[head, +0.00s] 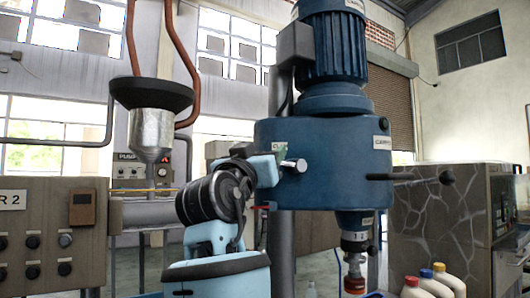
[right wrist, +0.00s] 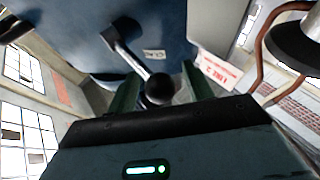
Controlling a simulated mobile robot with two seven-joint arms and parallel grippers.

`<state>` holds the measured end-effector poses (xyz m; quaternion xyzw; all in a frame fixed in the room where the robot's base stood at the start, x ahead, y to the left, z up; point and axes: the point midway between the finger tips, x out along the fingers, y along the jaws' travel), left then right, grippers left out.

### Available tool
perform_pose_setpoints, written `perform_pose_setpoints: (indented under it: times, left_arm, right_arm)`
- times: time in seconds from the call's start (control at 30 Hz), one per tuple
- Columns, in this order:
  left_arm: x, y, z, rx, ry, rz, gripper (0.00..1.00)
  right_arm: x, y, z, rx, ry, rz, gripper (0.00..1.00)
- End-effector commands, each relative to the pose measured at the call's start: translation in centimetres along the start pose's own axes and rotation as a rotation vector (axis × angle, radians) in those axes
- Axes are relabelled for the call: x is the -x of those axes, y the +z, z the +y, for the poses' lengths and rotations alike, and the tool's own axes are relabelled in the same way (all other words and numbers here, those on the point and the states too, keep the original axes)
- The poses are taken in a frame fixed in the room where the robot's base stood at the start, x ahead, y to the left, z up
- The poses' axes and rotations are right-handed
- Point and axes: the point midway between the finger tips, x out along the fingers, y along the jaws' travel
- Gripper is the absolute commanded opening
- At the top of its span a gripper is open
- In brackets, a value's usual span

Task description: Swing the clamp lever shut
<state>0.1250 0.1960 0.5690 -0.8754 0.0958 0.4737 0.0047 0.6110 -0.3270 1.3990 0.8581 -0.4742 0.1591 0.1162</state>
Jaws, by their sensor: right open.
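The clamp lever (right wrist: 130,58) shows in the right wrist view as a metal rod with a dark hub and a black ball knob (right wrist: 160,89). It is mounted on the blue machine body (right wrist: 70,40). My right gripper (right wrist: 157,82) is open, its two green fingers on either side of the knob. I cannot tell whether they touch it. In the head view my right gripper (head: 266,171) is beside the blue machine housing (head: 335,155), next to a short silver piece (head: 294,165) below a small label. Its fingers are not clear there. My left gripper is not in view.
A motor (head: 332,45) tops the machine. A rod with a black ball (head: 446,177) sticks out at right. Below are a nozzle (head: 355,243) and several bottles (head: 440,280). A black-rimmed hopper (head: 150,95) and a control panel (head: 45,240) stand at left.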

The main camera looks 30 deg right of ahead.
Motion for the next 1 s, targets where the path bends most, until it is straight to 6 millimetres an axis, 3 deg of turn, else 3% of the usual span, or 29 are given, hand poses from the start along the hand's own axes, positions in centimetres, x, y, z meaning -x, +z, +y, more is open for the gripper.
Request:
perform_pose_setpoints:
  times: [0.37,0.6,0.77,1.0]
  left_arm:
    - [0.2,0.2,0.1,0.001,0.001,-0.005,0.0]
    - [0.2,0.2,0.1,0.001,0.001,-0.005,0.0]
    - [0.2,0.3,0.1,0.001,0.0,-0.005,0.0]
    - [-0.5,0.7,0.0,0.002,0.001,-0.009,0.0]
  right_arm:
    - [-0.7,0.1,0.0,0.0,0.0,-0.001,0.51]
    - [-0.7,0.1,0.0,0.0,0.0,-0.001,0.23]
    - [-0.6,0.2,0.0,0.004,-0.001,0.004,0.23]
    - [0.1,2.1,-0.2,0.111,-0.034,0.154,0.21]
